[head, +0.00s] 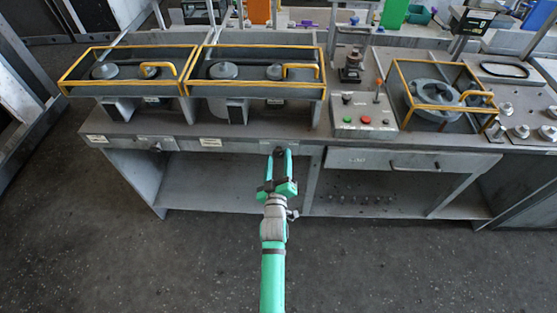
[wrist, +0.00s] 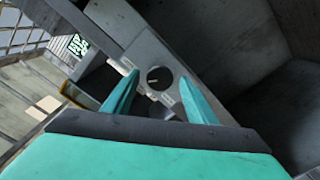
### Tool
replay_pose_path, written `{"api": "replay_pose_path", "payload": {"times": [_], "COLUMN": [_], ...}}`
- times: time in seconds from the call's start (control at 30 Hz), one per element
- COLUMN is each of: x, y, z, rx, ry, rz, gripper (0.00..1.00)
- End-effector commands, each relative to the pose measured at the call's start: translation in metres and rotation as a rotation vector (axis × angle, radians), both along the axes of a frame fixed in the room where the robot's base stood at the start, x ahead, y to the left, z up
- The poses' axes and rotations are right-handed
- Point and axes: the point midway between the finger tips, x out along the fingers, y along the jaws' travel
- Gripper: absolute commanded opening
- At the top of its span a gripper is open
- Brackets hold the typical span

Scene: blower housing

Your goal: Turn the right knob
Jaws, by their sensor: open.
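A round dark knob (wrist: 159,81) with a small light mark sits on the bench's grey front edge, in the middle of the wrist view. My gripper (wrist: 160,92) is open, with one teal finger on each side of the knob in that view. I cannot tell whether the fingers touch it. In the head view, my gripper (head: 279,153) reaches the bench's front edge and hides most of this knob. Another knob (head: 157,148) shows on the same edge to the left.
Two yellow-framed housings (head: 128,70) (head: 255,71) stand on the bench above the edge. A control box (head: 363,118) with red and green buttons is to the right. A drawer (head: 400,162) and an open shelf (head: 215,182) lie below. The floor in front is clear.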

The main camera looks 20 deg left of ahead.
Motion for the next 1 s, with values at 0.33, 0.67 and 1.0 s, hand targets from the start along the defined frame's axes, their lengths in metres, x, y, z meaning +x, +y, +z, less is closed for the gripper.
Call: {"api": "replay_pose_path", "payload": {"times": [0.33, 0.67, 1.0], "x": [0.0030, 0.0029, 0.0031], "y": [0.0006, 0.0006, -0.0005], "z": [0.0002, 0.0002, 0.0000], "rx": [0.000, 0.002, 0.102], "ry": [0.000, 0.001, 0.029], "rz": [0.000, 0.000, -0.002], "gripper": [0.52, 0.11, 0.11]}}
